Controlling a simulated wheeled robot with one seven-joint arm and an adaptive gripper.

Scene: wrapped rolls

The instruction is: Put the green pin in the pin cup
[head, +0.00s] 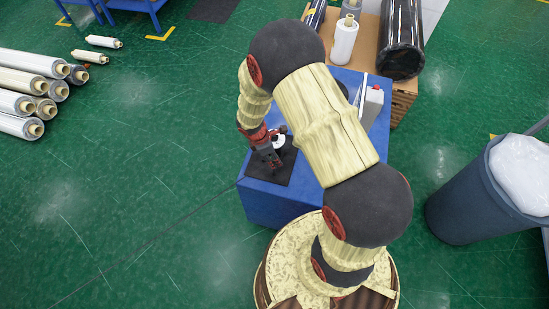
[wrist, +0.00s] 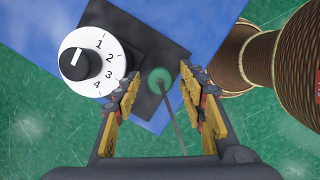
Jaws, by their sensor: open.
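A round green piece with a darker middle (wrist: 160,80), which looks like the head of the green pin, shows in the wrist view over the edge of a dark mat (wrist: 150,45). A thin grey rod runs from it toward the bottom of the picture. My gripper (wrist: 159,86) is open, with one yellow-padded finger on each side of the green piece. I cannot tell whether either finger touches it. In the head view my gripper (head: 272,148) is low over the mat (head: 283,172) on the blue table (head: 257,200). I cannot make out a pin cup in either view.
A white dial with a black knob and numbers (wrist: 92,60) sits on the mat, left of my gripper. A pale box (head: 372,104) stands on the table's right side. A grey bin (head: 470,195) stands right of the table. Wrapped rolls (head: 25,85) lie at far left.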

